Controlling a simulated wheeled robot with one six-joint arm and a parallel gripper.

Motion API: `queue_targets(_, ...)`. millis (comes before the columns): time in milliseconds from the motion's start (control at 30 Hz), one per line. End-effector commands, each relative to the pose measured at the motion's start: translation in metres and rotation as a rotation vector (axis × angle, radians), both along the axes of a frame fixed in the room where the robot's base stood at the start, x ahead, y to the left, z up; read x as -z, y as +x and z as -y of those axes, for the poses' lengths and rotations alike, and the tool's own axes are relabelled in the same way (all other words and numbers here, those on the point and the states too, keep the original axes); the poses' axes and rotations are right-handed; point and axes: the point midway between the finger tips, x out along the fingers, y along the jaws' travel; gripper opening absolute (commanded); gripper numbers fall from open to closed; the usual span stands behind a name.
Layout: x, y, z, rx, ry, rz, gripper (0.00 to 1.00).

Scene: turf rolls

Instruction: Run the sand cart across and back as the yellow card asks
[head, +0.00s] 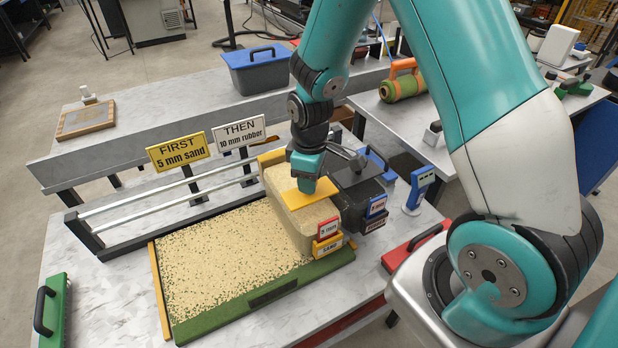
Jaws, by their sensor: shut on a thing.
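The yellow card (178,152) reads "FIRST 5 mm sand". The white card (239,134) beside it reads "THEN 10 mm rubber". The sand cart (290,215), tan with a yellow top and a "SAND" label, stands at the right end of the turf (215,262). The turf is sandy with green specks showing through. My gripper (307,184) is over the cart's top and shut on it; its fingertips and the grip point are mostly hidden. The black rubber cart (357,195) stands just right of the sand cart. The small display (328,228) on the sand cart is too small to read.
White rails (150,196) run behind the turf. A green block with a black handle (51,305) lies at the left, a red one (412,247) at the right. A blue post with a display (419,190) stands right of the carts.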

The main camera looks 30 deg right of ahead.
Motion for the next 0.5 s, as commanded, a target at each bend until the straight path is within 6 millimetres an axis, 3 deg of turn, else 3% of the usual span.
queue_targets(333,-0.0038,0.0053,0.0056,0.007,-0.010,0.018,0.00)
queue_targets(367,-0.0037,0.0052,0.0055,0.008,-0.009,0.017,0.42)
queue_targets(433,-0.0033,0.0045,0.0052,0.007,-0.009,0.014,0.58)
queue_targets(500,-0.0027,0.0038,0.0042,0.005,-0.008,0.012,0.60)
